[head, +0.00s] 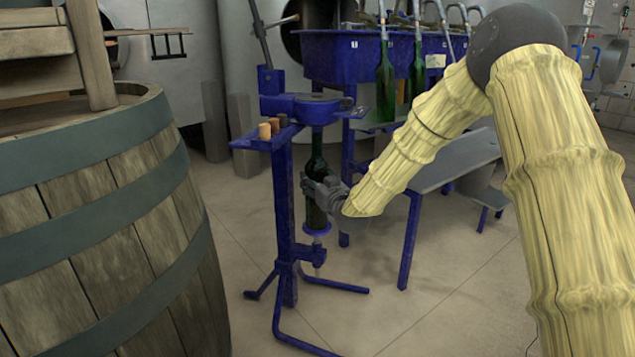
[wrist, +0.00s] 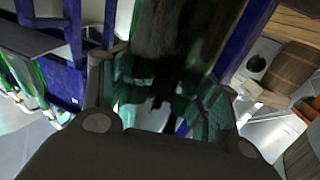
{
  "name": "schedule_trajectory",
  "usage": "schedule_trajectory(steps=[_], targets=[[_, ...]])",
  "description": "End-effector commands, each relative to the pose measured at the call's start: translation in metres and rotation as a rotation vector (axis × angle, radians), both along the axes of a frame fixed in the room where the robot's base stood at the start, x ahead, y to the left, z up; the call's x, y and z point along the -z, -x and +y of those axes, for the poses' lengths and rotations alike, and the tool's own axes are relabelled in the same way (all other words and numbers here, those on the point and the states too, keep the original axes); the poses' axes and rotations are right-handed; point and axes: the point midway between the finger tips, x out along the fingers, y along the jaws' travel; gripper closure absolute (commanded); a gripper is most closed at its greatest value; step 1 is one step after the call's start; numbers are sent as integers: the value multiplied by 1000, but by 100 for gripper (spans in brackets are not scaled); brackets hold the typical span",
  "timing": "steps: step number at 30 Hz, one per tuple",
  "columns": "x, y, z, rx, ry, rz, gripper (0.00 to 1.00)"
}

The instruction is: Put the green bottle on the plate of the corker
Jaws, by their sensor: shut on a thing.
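A dark green bottle (head: 316,219) stands upright in the blue corker (head: 285,200). Its neck is under the corker's head (head: 305,106). Its base is at the small round blue plate (head: 317,230); whether it touches the plate or hovers just above is too small to tell. My gripper (head: 318,188) is shut around the middle of the bottle, coming from the right. In the wrist view the green bottle (wrist: 165,50) fills the space between my two fingers. The bottle's base is not in the wrist view.
Several corks (head: 270,127) stand on the corker's side shelf. A large wooden barrel (head: 100,230) stands at the left. Behind, a blue filler (head: 345,58) holds green bottles (head: 386,85). A grey bench (head: 455,162) with blue legs stands at the right. The floor in front is clear.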

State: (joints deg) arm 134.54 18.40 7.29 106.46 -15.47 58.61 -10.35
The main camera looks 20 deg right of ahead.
Motion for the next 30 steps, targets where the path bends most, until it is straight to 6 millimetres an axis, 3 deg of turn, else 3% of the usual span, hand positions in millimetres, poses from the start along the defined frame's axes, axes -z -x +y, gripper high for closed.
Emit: schedule_trajectory(steps=[7,8,11,23,30], targets=[[-1,-1,0,0,0,-5,100],[1,0,0,0,0,0,34],[1,0,0,0,0,0,17],[-1,1,0,0,0,0,17],[-5,31,-3,0,0,2,17]])
